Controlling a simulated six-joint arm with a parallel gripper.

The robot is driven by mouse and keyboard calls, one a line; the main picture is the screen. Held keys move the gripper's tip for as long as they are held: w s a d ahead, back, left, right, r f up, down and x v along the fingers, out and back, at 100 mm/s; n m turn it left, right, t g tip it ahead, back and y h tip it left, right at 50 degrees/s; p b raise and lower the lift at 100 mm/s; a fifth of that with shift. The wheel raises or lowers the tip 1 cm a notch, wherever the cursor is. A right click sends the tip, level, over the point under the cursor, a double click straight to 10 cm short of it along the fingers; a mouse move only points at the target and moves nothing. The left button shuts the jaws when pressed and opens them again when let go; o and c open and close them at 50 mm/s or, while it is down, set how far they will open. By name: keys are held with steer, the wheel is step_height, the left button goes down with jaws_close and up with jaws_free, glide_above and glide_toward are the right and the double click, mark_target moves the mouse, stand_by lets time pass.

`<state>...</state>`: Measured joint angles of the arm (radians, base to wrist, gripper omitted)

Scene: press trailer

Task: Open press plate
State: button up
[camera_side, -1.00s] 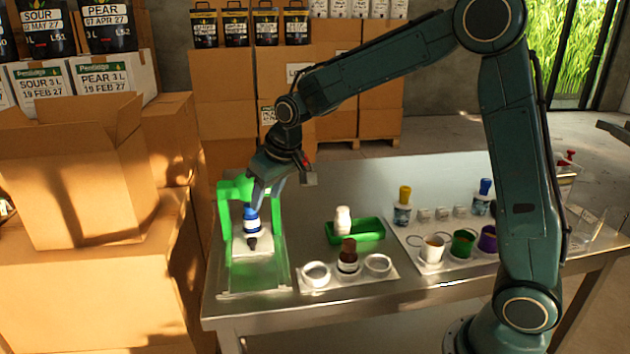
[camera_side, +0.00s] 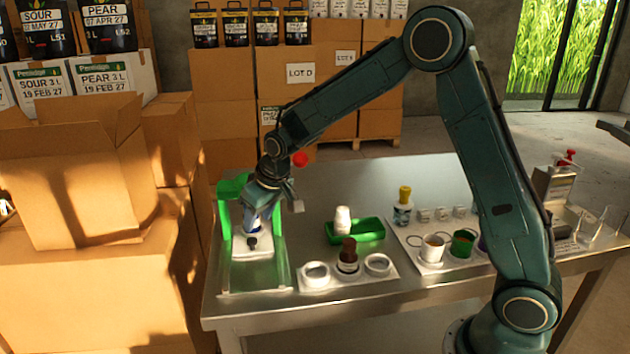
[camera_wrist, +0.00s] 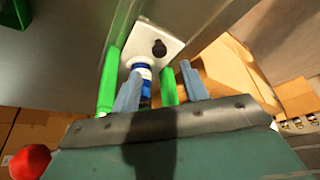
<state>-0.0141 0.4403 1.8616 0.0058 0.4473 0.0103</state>
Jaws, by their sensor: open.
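The press is a green frame (camera_side: 230,187) with clear sides at the left end of the steel table. Its white plate (camera_side: 239,252) lies low inside, with a black knob (camera_side: 252,243) on it. A blue and white cylinder stands behind the knob, partly hidden by my gripper (camera_side: 256,222). In the wrist view the white plate (camera_wrist: 172,37), black knob (camera_wrist: 159,47) and blue and white cylinder (camera_wrist: 141,70) lie ahead of my gripper (camera_wrist: 160,70). Its fingers are apart, with the cylinder and a green post between them in the picture. I cannot tell whether they touch anything.
A green tray (camera_side: 368,231) with a white bottle and a holder (camera_side: 340,277) with a brown bottle stand right of the press. Farther right are several cups. Cardboard boxes (camera_side: 90,240) stand close to the left of the table. The table's back middle is clear.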

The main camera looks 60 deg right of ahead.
mark_target(252, 240)
steer(key=shift+x, duration=3.45)
steer(key=shift+c, duration=0.4)
jaws_close()
